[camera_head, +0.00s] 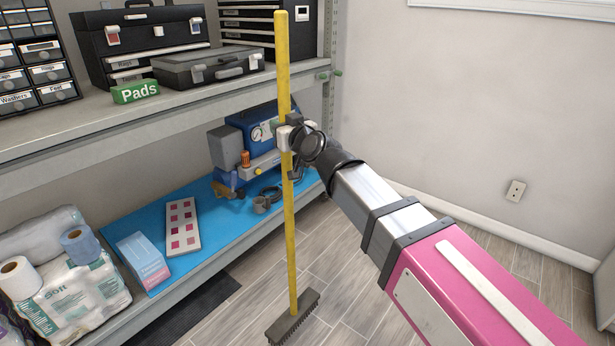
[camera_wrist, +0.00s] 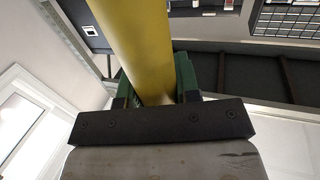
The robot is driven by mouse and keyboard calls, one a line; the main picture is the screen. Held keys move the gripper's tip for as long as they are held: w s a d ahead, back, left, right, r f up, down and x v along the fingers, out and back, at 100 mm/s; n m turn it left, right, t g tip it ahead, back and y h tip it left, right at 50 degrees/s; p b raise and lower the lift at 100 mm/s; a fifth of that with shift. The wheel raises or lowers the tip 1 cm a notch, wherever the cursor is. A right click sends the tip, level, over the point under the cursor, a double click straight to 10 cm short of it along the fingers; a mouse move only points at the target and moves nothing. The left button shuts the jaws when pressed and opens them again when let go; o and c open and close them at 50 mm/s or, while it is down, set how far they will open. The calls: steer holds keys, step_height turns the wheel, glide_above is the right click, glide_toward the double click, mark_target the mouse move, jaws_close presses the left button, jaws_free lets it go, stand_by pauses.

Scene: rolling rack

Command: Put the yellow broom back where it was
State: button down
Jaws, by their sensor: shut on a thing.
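The yellow broom (camera_head: 290,215) stands nearly upright, leaning slightly, in front of the shelf rack in the head view. Its dark brush head (camera_head: 293,318) is low, at or just above the wood floor; I cannot tell if it touches. My gripper (camera_head: 287,137) is shut around the handle above its middle. In the wrist view the yellow handle (camera_wrist: 138,45) runs between the green-padded fingers of my gripper (camera_wrist: 155,88).
A dark mat (camera_head: 190,310) lies on the floor.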

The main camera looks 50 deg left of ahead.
steer(key=w+a+f, duration=0.3)
steer(key=w+f, duration=0.7)
steer(key=shift+w+a+f, duration=0.3)
stand_by(0.4)
steer(key=c, duration=0.8)
jaws_free()
steer(key=shift+f, duration=0.15)
steer(key=d, duration=0.8)
steer(key=s+d, duration=0.1)
steer(key=d, duration=0.3)
steer(key=shift+r, duration=0.2)
